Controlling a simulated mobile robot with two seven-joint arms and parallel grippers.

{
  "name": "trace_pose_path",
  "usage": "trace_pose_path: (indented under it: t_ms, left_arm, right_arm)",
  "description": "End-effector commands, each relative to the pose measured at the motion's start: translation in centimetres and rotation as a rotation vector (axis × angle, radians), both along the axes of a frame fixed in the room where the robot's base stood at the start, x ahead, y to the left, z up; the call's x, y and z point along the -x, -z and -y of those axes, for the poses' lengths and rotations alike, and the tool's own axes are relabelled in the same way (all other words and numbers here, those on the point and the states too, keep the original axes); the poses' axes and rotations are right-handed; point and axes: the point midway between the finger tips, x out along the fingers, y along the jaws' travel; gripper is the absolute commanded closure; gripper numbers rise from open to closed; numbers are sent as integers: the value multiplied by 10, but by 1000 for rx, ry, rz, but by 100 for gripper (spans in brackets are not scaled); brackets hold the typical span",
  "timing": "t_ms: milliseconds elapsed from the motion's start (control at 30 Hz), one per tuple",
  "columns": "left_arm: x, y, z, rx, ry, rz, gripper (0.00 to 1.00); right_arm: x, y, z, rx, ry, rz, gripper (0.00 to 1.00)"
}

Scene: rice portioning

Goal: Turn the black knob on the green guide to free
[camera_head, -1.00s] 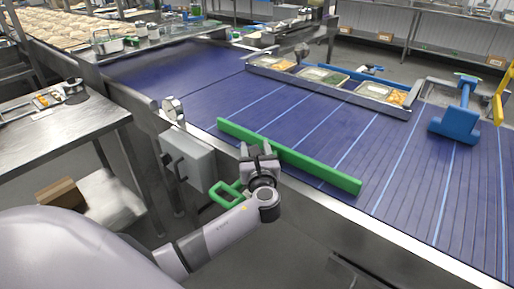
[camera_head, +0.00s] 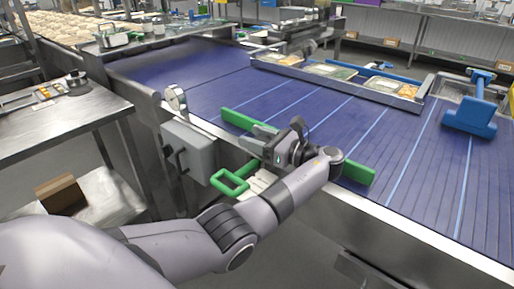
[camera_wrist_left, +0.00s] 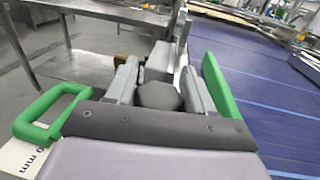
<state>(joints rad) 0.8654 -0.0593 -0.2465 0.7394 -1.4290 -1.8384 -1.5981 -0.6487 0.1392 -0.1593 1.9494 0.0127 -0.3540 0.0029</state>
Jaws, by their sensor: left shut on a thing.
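The green guide (camera_head: 238,119) is a long bar lying along the near edge of the blue belt; it also shows at the right in the left wrist view (camera_wrist_left: 219,85). A green loop handle (camera_head: 230,182) sticks out on its near side and shows at the left in the wrist view (camera_wrist_left: 32,127). My left gripper (camera_head: 262,140) is at the middle of the guide and hides part of it. In the wrist view its fingers (camera_wrist_left: 158,92) are shut on the dark knob (camera_wrist_left: 158,96). The knob's marking is not readable. My right gripper is not in view.
A grey box (camera_head: 188,150) and a round gauge (camera_head: 175,97) sit on the conveyor's near side. A rail with food trays (camera_head: 330,71) and a blue paddle (camera_head: 470,117) are across the belt (camera_head: 320,110). A steel table (camera_head: 60,125) stands at left.

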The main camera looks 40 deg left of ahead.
Motion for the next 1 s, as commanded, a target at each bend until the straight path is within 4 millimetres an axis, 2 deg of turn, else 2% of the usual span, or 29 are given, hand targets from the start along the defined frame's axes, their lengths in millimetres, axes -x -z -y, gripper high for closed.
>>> trace_pose_path:
  t_ms: [33,200,667,1000]
  left_arm:
    - [0,5,0,1,-25,3,78]
    - [1,4,0,2,-96,2,78]
    - [4,2,0,2,-220,1,78]
    - [4,1,0,0,-255,1,78]
  right_arm:
    - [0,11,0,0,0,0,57]
    - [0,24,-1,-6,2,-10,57]
    - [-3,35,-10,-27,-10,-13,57]
    - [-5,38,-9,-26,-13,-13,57]
